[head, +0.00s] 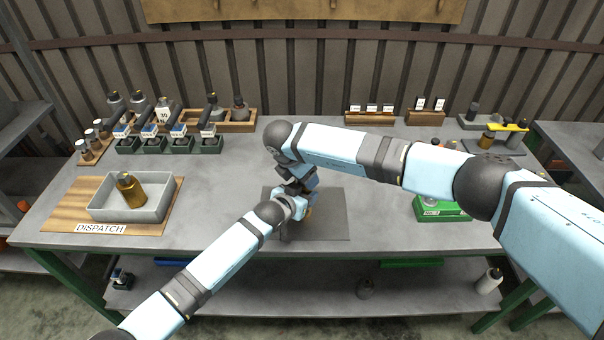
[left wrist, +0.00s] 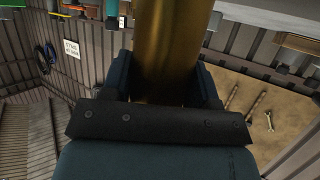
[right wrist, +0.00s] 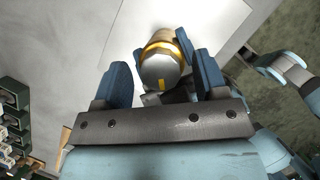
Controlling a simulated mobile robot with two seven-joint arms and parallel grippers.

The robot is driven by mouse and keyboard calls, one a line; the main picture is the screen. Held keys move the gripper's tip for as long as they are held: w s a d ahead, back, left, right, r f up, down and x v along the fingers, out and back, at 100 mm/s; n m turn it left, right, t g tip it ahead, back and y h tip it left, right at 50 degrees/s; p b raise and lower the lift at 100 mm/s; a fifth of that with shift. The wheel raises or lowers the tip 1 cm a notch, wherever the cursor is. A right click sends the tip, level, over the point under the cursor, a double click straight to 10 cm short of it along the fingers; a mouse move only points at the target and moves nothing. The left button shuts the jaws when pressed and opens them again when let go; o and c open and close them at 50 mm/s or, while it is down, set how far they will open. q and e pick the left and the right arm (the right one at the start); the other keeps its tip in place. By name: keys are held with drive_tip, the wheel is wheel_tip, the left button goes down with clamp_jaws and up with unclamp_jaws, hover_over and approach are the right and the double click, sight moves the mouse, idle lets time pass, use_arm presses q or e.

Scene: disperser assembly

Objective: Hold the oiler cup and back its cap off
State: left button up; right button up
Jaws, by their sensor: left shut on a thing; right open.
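The brass oiler cup (left wrist: 172,45) stands between the fingers of my left gripper (left wrist: 165,82), which is shut on its body. In the head view only a sliver of brass (head: 308,212) shows below the grippers, over the dark mat (head: 328,222). The right wrist view looks down on the cup's grey cap (right wrist: 157,72), which has a yellow mark and a brass band beside it. My right gripper (right wrist: 160,68) is open, with a finger on either side of the cap. The cap lies closer to the right-hand finger; whether they touch I cannot tell.
A grey tray (head: 98,212) at left, by the DISPATCH label, holds another brass cup (head: 130,190). Racks of bottles and green bins (head: 181,145) stand at the back left. A green device (head: 440,208) stands at right. My right forearm crosses above the bench.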

drive_tip(key=c, duration=0.9)
drive_tip(key=shift+n+t+y, duration=0.4)
drive_tip(key=shift+n, duration=1.2)
drive_tip(key=shift+c, duration=0.2)
drive_tip(key=o, duration=0.9)
drive_tip(key=shift+o, duration=0.2)
drive_tip(key=v, duration=1.2)
drive_tip(key=shift+d+r, duration=0.1)
use_arm(q)
drive_tip(key=o, duration=1.3)
